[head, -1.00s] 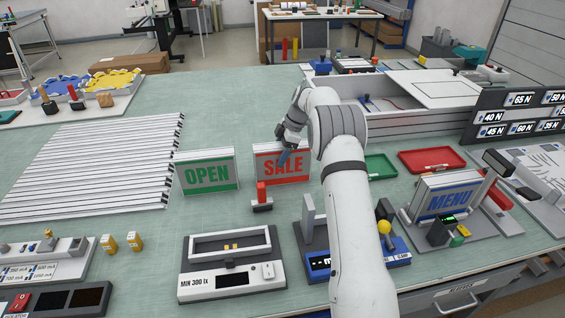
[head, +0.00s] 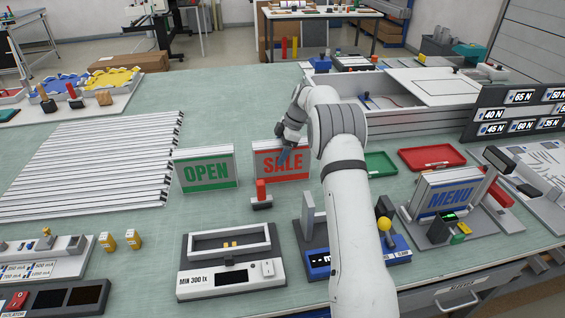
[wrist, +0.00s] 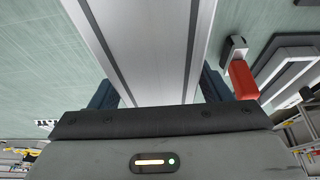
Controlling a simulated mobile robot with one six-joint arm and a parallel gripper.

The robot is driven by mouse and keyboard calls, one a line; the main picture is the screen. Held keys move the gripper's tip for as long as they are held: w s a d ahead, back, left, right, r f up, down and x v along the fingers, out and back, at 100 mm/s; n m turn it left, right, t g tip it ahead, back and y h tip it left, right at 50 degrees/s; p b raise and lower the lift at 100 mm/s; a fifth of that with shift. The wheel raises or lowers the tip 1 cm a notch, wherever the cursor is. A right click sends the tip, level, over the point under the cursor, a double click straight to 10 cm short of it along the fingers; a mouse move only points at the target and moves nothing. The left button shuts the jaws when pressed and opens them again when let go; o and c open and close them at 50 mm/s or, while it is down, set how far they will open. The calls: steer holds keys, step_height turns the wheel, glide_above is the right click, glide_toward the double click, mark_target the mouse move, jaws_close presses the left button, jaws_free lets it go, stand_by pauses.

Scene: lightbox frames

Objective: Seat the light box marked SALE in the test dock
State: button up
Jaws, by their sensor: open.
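The light box marked SALE (head: 282,175), with red lettering and a grey frame, stands upright on the green bench. My gripper (head: 285,154) is over its top edge, partly hidden by my arm. In the wrist view the light box (wrist: 145,40) runs between the two blue fingers of my gripper (wrist: 158,90). The jaws are open, with a visible gap beside the box on the left. A dock labelled MIN 300 lx (head: 195,283), with an empty framed slot and dark display, lies in front; I take it as the test dock.
A light box marked OPEN (head: 207,174) stands left of SALE. A red-topped clamp (head: 261,196) stands just in front of SALE. A blue-based fixture (head: 318,262) is right of the dock. A MENU box (head: 450,200) sits in another fixture.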

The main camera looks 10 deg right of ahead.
jaws_close()
stand_by(0.8)
steer(key=shift+r, duration=0.1)
